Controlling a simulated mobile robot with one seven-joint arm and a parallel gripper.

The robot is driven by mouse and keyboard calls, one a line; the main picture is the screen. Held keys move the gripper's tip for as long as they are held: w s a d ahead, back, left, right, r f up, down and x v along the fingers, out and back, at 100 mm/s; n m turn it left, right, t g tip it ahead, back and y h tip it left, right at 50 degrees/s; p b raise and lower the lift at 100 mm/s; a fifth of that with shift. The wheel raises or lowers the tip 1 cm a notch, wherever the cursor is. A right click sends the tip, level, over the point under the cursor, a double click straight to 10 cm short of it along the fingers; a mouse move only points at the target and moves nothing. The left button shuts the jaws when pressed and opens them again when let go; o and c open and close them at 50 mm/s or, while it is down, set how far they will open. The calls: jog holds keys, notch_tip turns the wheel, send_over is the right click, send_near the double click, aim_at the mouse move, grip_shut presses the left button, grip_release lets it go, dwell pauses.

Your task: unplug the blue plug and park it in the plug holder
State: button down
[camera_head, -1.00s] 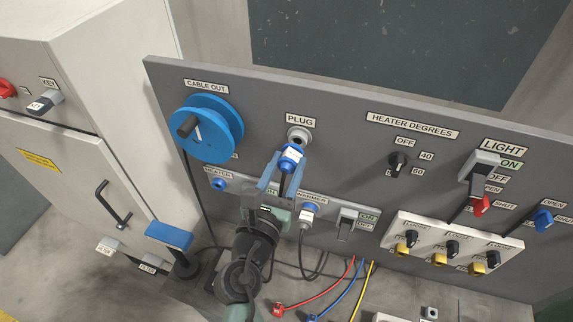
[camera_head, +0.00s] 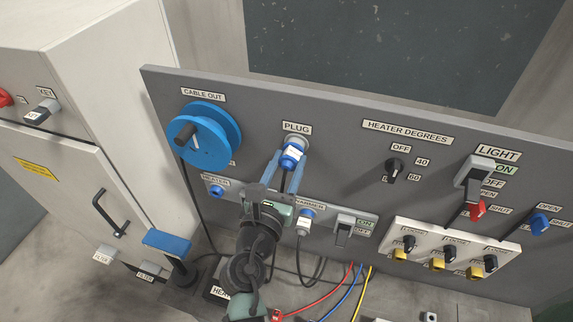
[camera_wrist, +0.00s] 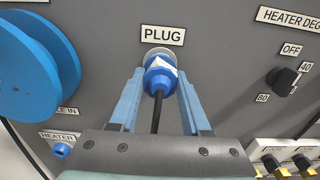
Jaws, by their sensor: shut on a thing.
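The blue plug (camera_head: 292,153) has a white mark and a dark cable hanging from it. It sits under the PLUG label, at the grey round socket (camera_head: 297,137), covering most of it. My gripper (camera_head: 289,160) is shut on the blue plug, one blue finger on each side. In the wrist view the plug (camera_wrist: 160,75) is between the fingertips and overlaps the lower part of the socket (camera_wrist: 160,52). I cannot tell whether it is seated in the socket. I cannot make out which thing is the plug holder.
A blue cable reel (camera_head: 204,133) is left of the plug. Below are the heater connector (camera_head: 216,191), warmer connector (camera_head: 306,220) and a switch (camera_head: 345,228). A heater knob (camera_head: 394,170) is right. A blue-topped stand (camera_head: 167,240) stands lower left. Loose coloured cables lie below.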

jog(key=shift+w, duration=0.15)
jog(key=shift+c, duration=1.4)
grip_release()
jog(key=b+v, duration=0.4)
jog(key=v, duration=0.9)
jog(key=shift+r, duration=0.15)
